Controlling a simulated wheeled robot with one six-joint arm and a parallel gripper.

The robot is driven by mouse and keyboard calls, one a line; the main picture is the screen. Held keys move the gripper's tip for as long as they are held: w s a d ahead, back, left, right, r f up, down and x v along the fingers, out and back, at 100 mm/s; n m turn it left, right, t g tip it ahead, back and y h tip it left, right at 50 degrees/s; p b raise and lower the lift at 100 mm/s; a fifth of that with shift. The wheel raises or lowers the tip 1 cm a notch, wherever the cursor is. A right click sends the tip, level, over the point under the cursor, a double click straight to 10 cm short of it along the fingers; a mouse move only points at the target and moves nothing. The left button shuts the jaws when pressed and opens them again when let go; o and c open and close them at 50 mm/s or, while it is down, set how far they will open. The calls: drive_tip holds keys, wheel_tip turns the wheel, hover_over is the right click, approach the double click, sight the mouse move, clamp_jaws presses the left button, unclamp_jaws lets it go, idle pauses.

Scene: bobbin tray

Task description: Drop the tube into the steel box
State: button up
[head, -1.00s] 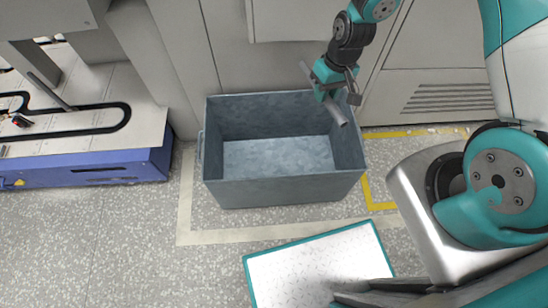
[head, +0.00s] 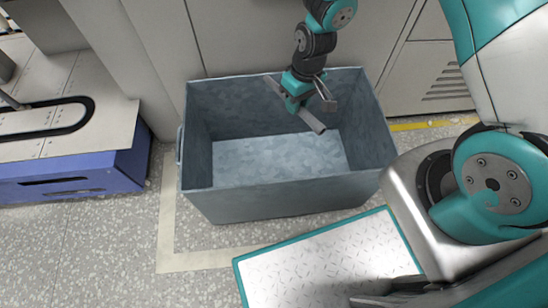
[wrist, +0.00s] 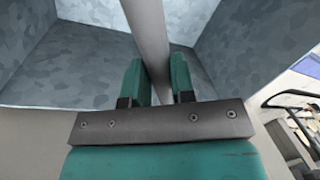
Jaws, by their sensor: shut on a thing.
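The tube (head: 312,122) is a grey cylinder held by my gripper (head: 306,106), tilted, with one end pointing down toward the box floor. In the wrist view the tube (wrist: 148,35) runs between the two teal fingers (wrist: 157,85), which are shut on it. The steel box (head: 285,203) is a large open grey bin on the floor. My gripper and the tube appear over the box opening, right of its middle. The box interior (wrist: 75,60) also shows in the wrist view beyond the fingers. The box floor that shows is bare.
A blue-sided bench (head: 75,178) with a black track stands at the left. Grey cabinets (head: 240,35) rise behind the box. A white board with a teal edge (head: 325,262), apparently part of my base, lies in front. Speckled floor (head: 110,250) is clear at lower left.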

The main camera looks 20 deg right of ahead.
wheel_tip(320, 180, down, 5)
drive_tip(key=b, duration=0.4)
drive_tip(key=o, duration=1)
drive_tip(key=d+r+p, duration=0.1)
drive_tip(key=r+p, duration=0.1)
drive_tip(key=r, duration=0.3)
drive_tip(key=r+p, duration=0.2)
drive_tip(key=r, duration=0.4)
drive_tip(key=d+r+p, duration=0.1)
drive_tip(key=r+p, duration=0.1)
drive_tip(key=r, duration=0.4)
drive_tip(key=shift+w+d+r, duration=0.15)
drive_tip(key=shift+w+d, duration=0.15)
drive_tip(key=shift+w, duration=0.1)
